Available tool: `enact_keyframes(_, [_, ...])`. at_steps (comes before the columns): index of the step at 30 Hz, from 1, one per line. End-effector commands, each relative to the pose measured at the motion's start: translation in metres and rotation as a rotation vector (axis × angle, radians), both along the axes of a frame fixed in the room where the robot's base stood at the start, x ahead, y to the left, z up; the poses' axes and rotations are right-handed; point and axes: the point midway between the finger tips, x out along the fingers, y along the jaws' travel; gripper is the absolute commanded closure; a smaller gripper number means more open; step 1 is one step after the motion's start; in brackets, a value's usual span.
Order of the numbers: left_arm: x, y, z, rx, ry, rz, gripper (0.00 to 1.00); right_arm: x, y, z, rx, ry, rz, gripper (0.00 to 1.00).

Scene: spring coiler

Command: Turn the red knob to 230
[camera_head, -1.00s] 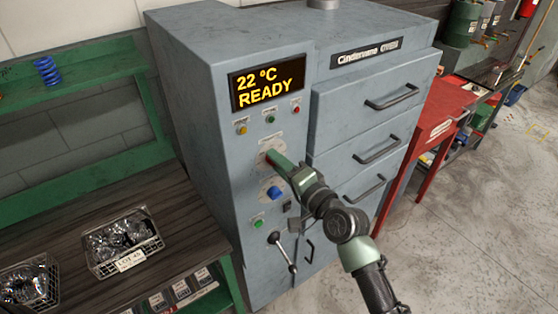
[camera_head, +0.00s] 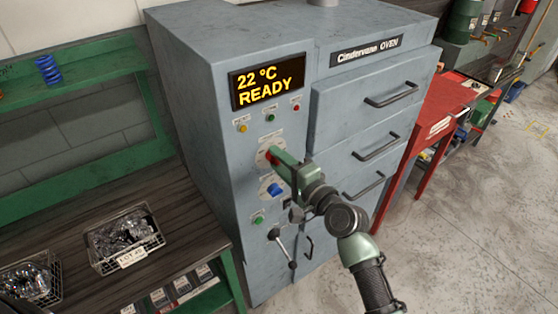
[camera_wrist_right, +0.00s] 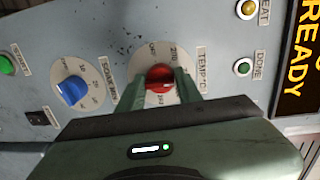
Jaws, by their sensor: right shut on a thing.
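The red knob (camera_wrist_right: 160,78) sits on a pale round dial labelled TEMP °C on the oven's front panel. In the right wrist view my right gripper (camera_wrist_right: 160,88) has its two green fingers on either side of the knob, shut on it. In the head view my right gripper (camera_head: 272,156) reaches the panel from the lower right, and a bit of red knob shows at its tips. The display (camera_head: 267,81) reads 22 °C READY. The knob's exact setting cannot be read. My left gripper is not in view.
A blue knob (camera_head: 275,189) is just below, with a green button (camera_head: 258,219) and a lever (camera_head: 283,250) lower down. Small lamps sit above the dial. Drawers with handles (camera_head: 377,142) are on the right. Wire baskets (camera_head: 124,238) stand on the bench at left.

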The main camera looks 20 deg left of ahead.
Motion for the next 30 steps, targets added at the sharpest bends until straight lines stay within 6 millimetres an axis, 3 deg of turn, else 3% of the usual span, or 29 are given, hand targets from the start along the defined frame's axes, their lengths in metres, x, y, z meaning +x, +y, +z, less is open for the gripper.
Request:
enact_keyframes(1, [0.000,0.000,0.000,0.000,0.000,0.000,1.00,0.001,0.000,0.002,0.002,-0.003,-0.002,0.63])
enact_keyframes(3, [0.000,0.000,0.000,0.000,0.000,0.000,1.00,0.001,0.000,0.002,0.001,-0.004,-0.002,0.45])
enact_keyframes(16, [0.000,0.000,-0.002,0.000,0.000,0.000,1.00,-0.004,-0.006,0.000,0.000,-0.003,0.000,0.45])
enact_keyframes(30, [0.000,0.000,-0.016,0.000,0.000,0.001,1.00,-0.043,-0.058,0.004,0.001,-0.004,-0.003,0.45])
